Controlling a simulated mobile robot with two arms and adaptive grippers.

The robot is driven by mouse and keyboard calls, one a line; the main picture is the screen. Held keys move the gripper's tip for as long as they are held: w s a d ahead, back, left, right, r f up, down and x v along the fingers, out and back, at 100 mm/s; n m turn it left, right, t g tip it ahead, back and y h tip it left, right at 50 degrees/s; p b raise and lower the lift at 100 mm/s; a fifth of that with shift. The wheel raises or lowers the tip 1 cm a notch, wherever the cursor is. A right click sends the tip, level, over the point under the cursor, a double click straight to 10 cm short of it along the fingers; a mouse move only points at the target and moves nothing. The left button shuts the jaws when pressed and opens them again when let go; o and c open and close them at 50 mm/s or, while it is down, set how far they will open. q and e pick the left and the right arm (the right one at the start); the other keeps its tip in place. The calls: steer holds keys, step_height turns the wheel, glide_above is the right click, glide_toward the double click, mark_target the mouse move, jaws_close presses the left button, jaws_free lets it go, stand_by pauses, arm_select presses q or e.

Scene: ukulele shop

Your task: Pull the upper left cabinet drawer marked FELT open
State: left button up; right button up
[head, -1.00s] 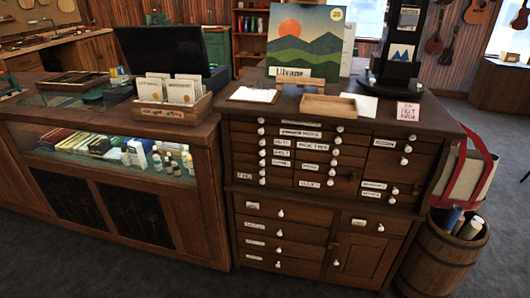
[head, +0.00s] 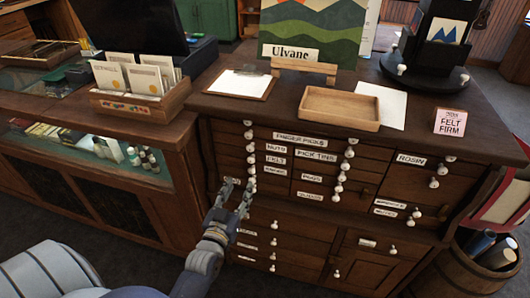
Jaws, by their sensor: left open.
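The wooden cabinet (head: 400,182) has several small drawers with white labels and white round knobs. The FELT drawer (head: 275,160) is in the left column of the upper part, under the NUTS drawer (head: 276,148), and looks shut and flush. Its white knob (head: 251,160) sits at the drawer's left side. My left gripper (head: 239,186) comes up from below in front of the cabinet's left side. Its fingers are spread and empty, a little below the FELT knob in the picture and close to the lower knobs. I cannot tell whether it touches any. My right gripper is not in view.
On the cabinet top are a clipboard (head: 239,83), an empty wooden tray (head: 341,107), a paper sheet (head: 382,103) and a FELT FIRM card (head: 450,122). A glass-fronted counter (head: 70,195) adjoins at left. A barrel (head: 470,275) with rolls stands at right.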

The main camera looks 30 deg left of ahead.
mark_target(250, 162)
arm_select(q)
steer(key=x, duration=0.6)
steer(key=r+x, duration=0.1)
steer(key=x, duration=0.2)
steer(key=shift+w+a+p, duration=0.15)
steer(key=shift+p, duration=0.2)
steer(key=shift+w+a, duration=0.1)
steer(key=shift+w, duration=0.4)
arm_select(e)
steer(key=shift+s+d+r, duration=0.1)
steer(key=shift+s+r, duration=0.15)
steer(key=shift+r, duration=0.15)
arm_select(q)
jaws_close()
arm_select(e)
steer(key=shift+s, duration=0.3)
